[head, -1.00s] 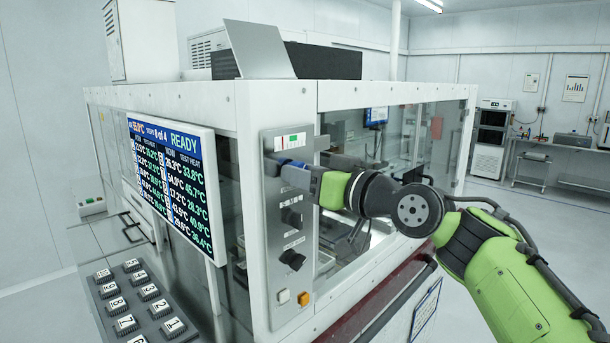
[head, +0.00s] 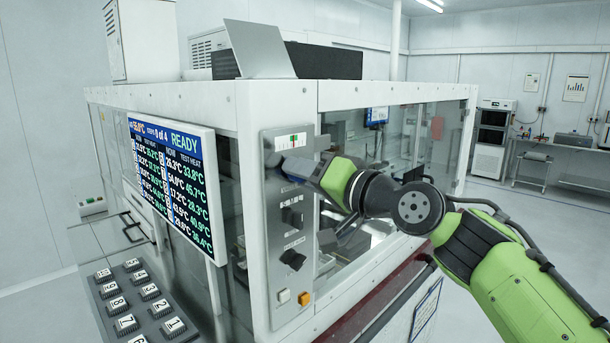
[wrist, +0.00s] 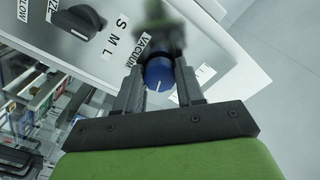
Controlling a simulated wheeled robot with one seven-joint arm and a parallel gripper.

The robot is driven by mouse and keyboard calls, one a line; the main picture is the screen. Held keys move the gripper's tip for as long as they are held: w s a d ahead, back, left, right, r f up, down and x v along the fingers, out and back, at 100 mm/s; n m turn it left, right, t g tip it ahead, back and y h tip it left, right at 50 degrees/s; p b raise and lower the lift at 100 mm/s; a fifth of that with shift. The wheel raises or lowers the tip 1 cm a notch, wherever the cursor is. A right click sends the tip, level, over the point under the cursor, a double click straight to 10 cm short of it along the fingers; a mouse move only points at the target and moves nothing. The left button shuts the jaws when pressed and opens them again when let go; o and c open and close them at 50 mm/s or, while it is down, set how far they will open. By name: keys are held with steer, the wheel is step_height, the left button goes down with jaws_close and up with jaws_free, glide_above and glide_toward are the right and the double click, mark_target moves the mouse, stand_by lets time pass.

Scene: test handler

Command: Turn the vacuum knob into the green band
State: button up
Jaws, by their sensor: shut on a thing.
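The vacuum knob (wrist: 159,76) is blue with a white pointer line and sits beside the "VACUUM" label in the wrist view. My gripper (wrist: 158,82) has one finger on each side of it and is shut on it. In the head view my gripper (head: 284,164) reaches the upper part of the grey control panel (head: 270,240), rolled over, and hides the knob. Just above it is the small gauge (head: 292,141), with a green band and a dark mark that seems to lie at the green; it is too small to be sure.
Two black knobs (head: 292,259) sit lower on the panel, above a white and an orange button (head: 304,298). A screen reading READY (head: 178,185) is to the left, with a numbered key block (head: 140,300) below. Glass windows flank the panel.

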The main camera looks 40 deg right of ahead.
stand_by(0.4)
steer(key=o, duration=1)
steer(key=shift+o, duration=0.2)
steer(key=shift+s, duration=0.1)
steer(key=s+b, duration=0.1)
steer(key=s, duration=1.4)
steer(key=shift+s+d+b, duration=0.2)
steer(key=shift+s+b, duration=0.1)
steer(key=shift+b, duration=0.1)
